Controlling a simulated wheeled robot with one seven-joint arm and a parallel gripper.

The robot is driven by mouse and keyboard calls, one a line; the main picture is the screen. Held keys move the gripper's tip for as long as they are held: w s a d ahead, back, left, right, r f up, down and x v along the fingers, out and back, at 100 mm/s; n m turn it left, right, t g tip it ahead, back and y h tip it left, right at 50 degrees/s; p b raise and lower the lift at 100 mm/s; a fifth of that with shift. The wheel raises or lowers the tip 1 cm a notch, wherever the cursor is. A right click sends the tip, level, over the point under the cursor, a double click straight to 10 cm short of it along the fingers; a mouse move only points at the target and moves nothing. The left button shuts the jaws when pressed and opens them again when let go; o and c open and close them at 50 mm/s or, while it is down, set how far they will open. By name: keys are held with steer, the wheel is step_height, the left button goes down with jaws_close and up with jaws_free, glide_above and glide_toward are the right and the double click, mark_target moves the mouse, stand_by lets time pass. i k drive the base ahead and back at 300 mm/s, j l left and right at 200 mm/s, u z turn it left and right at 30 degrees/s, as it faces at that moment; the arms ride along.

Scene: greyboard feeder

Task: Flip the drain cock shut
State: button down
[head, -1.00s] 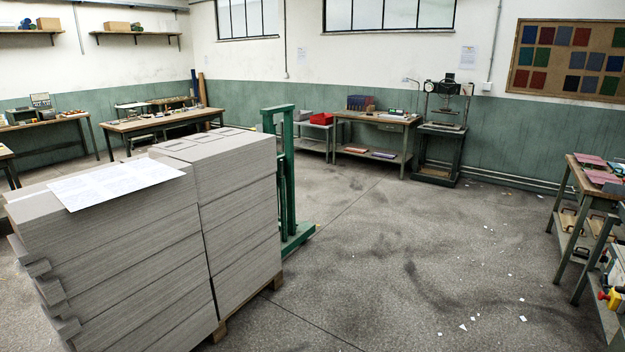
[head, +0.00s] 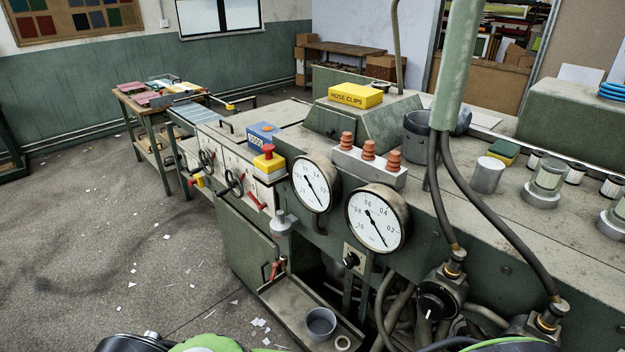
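A small red lever (head: 277,269) sits low on the front of the green machine, at the left edge of its open lower bay. It looks like the drain cock handle, but its valve body is too small to make out and I cannot tell whether it is open or shut. A grey cup (head: 320,323) stands on the ledge below and to the right of it. Another red lever (head: 256,201) is higher on the pale front panel. My gripper is not in view; only green and black parts of my own body show at the bottom edge.
Dark hoses (head: 478,205) hang down at the right to brass fittings. A yellow hose clips box (head: 355,95) lies on top. The floor at left is open, with paper scraps.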

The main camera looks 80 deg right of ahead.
mark_target(275, 264)
steer(key=k+l+z, duration=0.15)
steer(key=z, duration=2.25)
steer(key=i+j+u, duration=0.1)
steer(key=i+j, duration=0.15)
steer(key=i+j+u, duration=0.15)
steer(key=i, duration=0.35)
steer(key=i+j+u, duration=0.1)
steer(key=i+j, duration=0.15)
steer(key=i, duration=0.1)
